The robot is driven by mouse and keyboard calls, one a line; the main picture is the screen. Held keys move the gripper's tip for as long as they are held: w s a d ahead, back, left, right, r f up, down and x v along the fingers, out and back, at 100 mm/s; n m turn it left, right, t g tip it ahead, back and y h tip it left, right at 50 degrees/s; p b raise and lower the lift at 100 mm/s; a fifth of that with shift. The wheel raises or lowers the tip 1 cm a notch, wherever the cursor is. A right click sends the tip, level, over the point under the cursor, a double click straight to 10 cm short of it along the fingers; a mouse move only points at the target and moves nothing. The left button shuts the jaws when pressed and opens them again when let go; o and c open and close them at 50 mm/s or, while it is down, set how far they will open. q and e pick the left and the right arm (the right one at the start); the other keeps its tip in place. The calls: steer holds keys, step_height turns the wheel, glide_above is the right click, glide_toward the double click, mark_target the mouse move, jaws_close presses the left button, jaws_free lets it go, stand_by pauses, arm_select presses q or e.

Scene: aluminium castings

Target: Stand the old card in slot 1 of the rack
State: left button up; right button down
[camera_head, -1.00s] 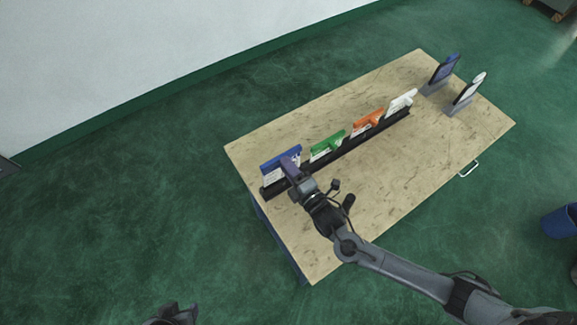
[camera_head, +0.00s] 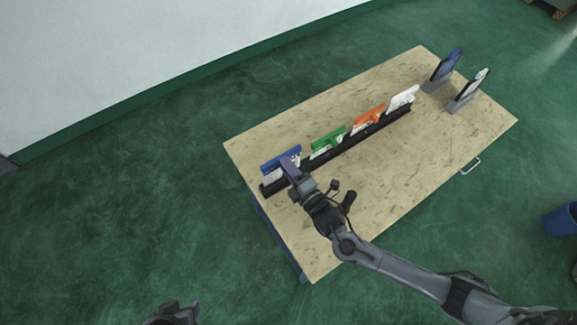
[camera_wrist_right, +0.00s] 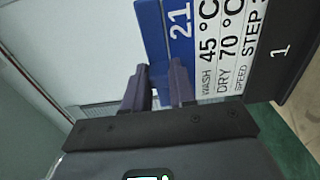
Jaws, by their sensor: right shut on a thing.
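A blue and white card (camera_head: 271,170) stands upright at the left end of the black rack (camera_head: 341,153). In the right wrist view the card (camera_wrist_right: 208,50) shows a blue band with "21" and lines for wash, dry and speed. The rack's end with the label "1" (camera_wrist_right: 290,62) is right beside it. My right gripper (camera_head: 291,168) is shut on the card's blue edge, with purple fingers (camera_wrist_right: 158,88) on either side of it. How deep the card sits in the slot is hidden. My left gripper (camera_head: 176,314) is at the bottom edge, mostly cut off.
A green card (camera_head: 327,142), an orange card (camera_head: 368,118) and a white card (camera_head: 403,99) stand farther along the rack. Two grey stands hold a dark blue card (camera_head: 446,67) and a white card (camera_head: 472,86) at the far right. The wooden table (camera_head: 400,160) is clear in front.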

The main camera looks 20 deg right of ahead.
arm_select(q)
steer(key=shift+a+f+b, duration=0.15)
steer(key=shift+f+b, duration=0.3)
steer(key=shift+f, duration=0.1)
arm_select(e)
steer(key=shift+f, duration=0.9)
arm_select(q)
steer(key=shift+f+b, duration=0.55)
arm_select(e)
steer(key=shift+f, duration=0.9)
steer(key=c, duration=0.9)
jaws_free()
steer(key=shift+o, duration=0.3)
